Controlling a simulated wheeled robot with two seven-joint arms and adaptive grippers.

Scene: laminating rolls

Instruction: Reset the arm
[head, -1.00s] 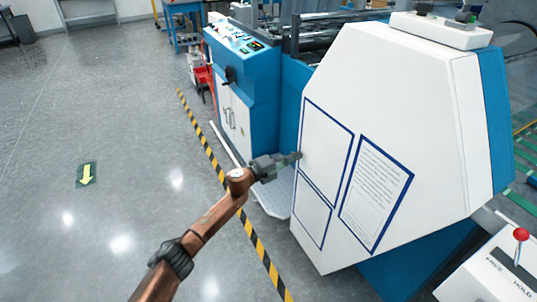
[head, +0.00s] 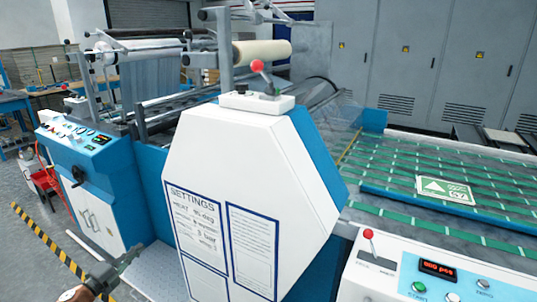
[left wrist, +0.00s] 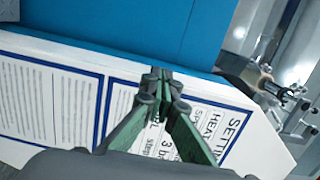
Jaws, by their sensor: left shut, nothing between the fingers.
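My left gripper (head: 125,262) is at the lower left of the head view, in front of the laminating machine (head: 258,140). In the left wrist view its green fingers (left wrist: 161,82) meet at the tips, shut and empty. Behind them is the machine's white side panel with the blue-framed settings sheet (left wrist: 190,130). In the head view this settings sheet (head: 196,225) is readable in part. I cannot tell from the views whether the fingertips touch the panel. My right gripper is not in view.
A blue control cabinet (head: 85,180) stands at the left, beside yellow-black floor tape (head: 45,242). A red-knobbed lever (head: 257,67) tops the white housing. A control box with a red display (head: 438,268) is at the lower right. A conveyor with green straps (head: 400,160) lies behind it.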

